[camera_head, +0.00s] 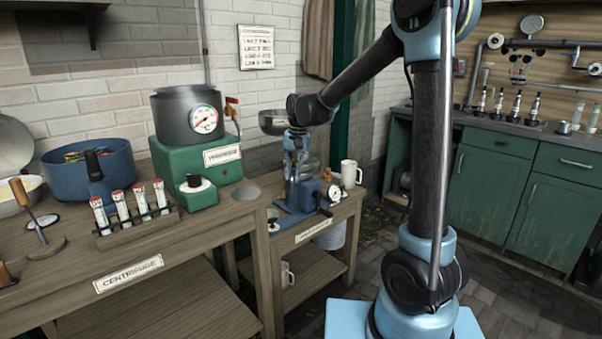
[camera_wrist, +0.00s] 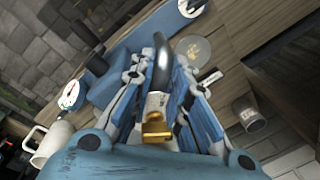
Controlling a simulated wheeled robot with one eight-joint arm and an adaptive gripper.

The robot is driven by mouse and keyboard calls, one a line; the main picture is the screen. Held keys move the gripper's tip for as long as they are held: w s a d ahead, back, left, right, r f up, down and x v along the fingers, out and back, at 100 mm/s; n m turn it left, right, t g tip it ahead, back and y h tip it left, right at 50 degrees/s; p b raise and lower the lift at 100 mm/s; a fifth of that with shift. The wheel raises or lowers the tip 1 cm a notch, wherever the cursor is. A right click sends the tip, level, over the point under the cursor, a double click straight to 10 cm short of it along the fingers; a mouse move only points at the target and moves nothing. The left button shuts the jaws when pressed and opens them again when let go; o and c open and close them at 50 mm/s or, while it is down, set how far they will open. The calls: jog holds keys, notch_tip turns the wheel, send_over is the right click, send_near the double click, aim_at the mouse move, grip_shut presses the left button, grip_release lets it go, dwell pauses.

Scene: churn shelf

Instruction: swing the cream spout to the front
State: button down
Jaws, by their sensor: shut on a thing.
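My gripper (camera_head: 297,165) points down at the upper part of the separator, and the spout is hard to make out there. In the wrist view, my gripper's blue fingers (camera_wrist: 160,98) are closed around a slim spout (camera_wrist: 162,60), which has a dark curved arm and a brass piece near my palm. The fingers hide part of it. I cannot tell cream spout from other outlets by its label. The blue base (camera_wrist: 115,75) lies beyond.
A gauge (camera_head: 335,192) and a white mug (camera_head: 350,172) stand close right of the separator. A green centrifuge (camera_head: 185,160), test-tube rack (camera_head: 140,222) and blue pot (camera_head: 75,168) fill the left bench. A metal cup (camera_wrist: 248,112) shows at right in the wrist view.

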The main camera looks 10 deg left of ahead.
jog(key=shift+w+d, duration=0.25)
dwell(0.3)
jog(key=c, duration=1.5)
grip_release()
jog(key=shift+s, duration=0.1)
jog(key=shift+r, duration=0.15)
jog(key=shift+r, duration=0.3)
jog(key=r, duration=0.3)
jog(key=d+r, duration=0.1)
jog(key=r, duration=0.7)
jog(key=shift+d, duration=0.2)
